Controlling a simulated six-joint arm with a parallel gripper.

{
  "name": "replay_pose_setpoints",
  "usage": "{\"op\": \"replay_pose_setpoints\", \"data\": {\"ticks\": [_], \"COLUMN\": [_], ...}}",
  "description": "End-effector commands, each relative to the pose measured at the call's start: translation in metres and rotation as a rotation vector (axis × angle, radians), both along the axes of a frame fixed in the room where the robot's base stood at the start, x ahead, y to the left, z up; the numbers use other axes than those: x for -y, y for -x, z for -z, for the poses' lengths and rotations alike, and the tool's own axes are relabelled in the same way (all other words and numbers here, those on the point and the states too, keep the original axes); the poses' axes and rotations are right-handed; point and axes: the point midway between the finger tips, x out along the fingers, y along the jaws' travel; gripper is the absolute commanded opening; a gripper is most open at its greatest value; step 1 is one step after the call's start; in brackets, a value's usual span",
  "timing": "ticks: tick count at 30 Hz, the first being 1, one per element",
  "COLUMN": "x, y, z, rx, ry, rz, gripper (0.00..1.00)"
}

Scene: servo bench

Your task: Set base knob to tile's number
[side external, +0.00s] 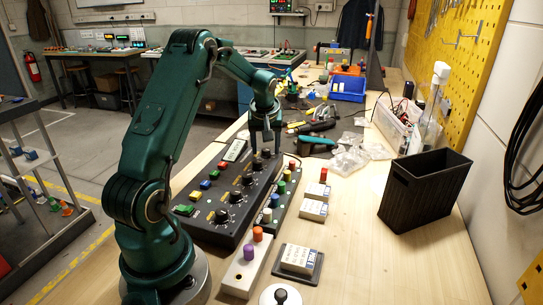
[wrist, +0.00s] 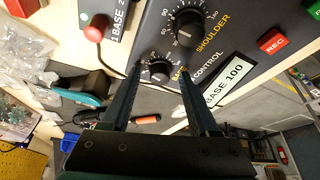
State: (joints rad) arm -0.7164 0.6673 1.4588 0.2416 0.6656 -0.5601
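The base knob (wrist: 160,71) is a small black dial with a numbered scale at the end of the dark control box (side external: 226,220). My gripper (wrist: 160,70) is over it in the wrist view, with one finger on each side and gaps to the knob. My gripper (side external: 265,150) is low over the far end of the box in the side view.
The larger shoulder knob (wrist: 187,28) is close beside the base knob. A red REC button (wrist: 272,41) is on the box. A green strip with coloured pegs (side external: 277,200) runs alongside. A black bin (side external: 424,190) stands right; tools and bags clutter the far bench.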

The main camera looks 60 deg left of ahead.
Motion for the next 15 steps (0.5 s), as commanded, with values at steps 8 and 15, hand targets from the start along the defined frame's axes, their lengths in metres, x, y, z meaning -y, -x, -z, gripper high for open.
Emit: {"op": "replay_pose_setpoints", "data": {"ticks": [8,15], "x": [0.000,0.007], "y": [0.000,0.003], "z": [0.000,-0.020], "rx": [0.001,0.004], "ry": [-0.001,-0.004], "rz": [0.001,0.001], "gripper": [0.63,0.63]}}
